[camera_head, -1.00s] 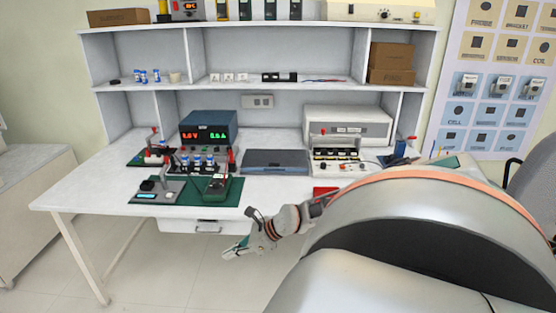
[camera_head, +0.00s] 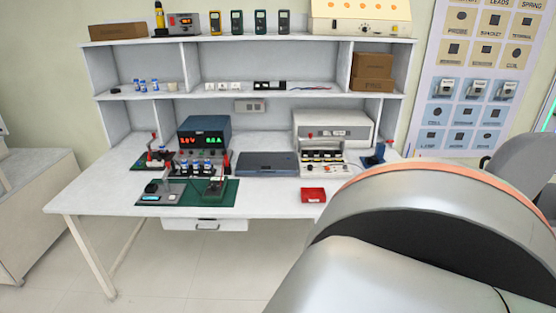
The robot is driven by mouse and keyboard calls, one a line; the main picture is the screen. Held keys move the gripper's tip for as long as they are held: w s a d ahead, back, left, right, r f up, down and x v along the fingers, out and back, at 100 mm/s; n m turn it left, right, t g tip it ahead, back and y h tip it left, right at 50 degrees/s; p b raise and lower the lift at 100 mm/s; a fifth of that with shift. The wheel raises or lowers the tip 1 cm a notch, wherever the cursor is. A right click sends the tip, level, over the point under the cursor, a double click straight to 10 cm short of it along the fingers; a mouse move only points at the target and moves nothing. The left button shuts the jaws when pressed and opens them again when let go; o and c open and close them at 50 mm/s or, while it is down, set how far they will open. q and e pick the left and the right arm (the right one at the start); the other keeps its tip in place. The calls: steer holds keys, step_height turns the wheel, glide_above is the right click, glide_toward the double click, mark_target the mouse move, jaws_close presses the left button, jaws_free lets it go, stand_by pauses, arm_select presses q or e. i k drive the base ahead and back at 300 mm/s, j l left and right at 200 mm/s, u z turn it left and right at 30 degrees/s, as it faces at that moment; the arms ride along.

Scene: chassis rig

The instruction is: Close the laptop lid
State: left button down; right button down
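The laptop (camera_head: 266,165) is a flat dark blue-grey slab on the white workbench, between the power supply and the white instrument. No raised lid shows; it looks shut flat. Neither of my grippers shows in the head view now. A large grey part of my own arm with an orange band fills the lower right and hides the bench's right front.
On the white bench (camera_head: 95,190) stand a power supply (camera_head: 205,138) with lit digits, a green mat (camera_head: 228,196) with small devices, a red tray (camera_head: 313,195) and a white instrument (camera_head: 333,126). Bare bench lies in front of the laptop. Shelves rise behind.

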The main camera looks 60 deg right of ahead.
mark_target(247, 161)
steer(key=i+z, duration=0.1)
steer(key=z, duration=0.35)
steer(key=i+l+z, duration=0.1)
steer(key=z, duration=0.35)
steer(key=i+z, duration=0.1)
steer(key=z, duration=0.35)
steer(key=i+j+z, duration=0.65)
steer(key=i+j, duration=0.05)
steer(key=i, duration=0.1)
